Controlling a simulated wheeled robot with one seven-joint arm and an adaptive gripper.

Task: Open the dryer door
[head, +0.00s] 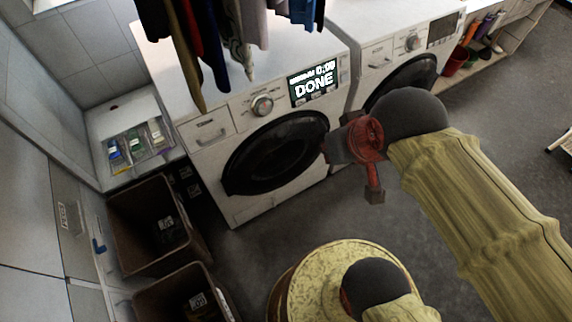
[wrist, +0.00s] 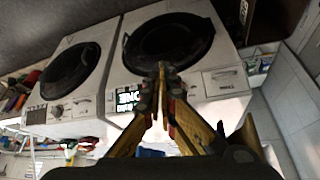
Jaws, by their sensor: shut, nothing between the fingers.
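A white front-loading machine with a round black door (head: 278,152) stands at the centre of the head view, and its display (head: 314,84) reads DONE. I take it as the dryer, though no label confirms this. The door looks shut. It also shows in the wrist view, which is upside down, as a dark round door (wrist: 170,42). My gripper (wrist: 162,72) is shut and empty, with its fingertips overlapping the door's lower edge in that view. In the head view my wrist is beside the door's right edge; the fingertips are hidden there. Contact with the door cannot be told.
A second white front-loader (head: 402,78) with a shut black door stands to the right. Clothes (head: 215,40) hang over the first machine. Two brown bins (head: 150,205) and a shelf with bottles (head: 135,145) are at left. Dark floor lies open in front of the machines.

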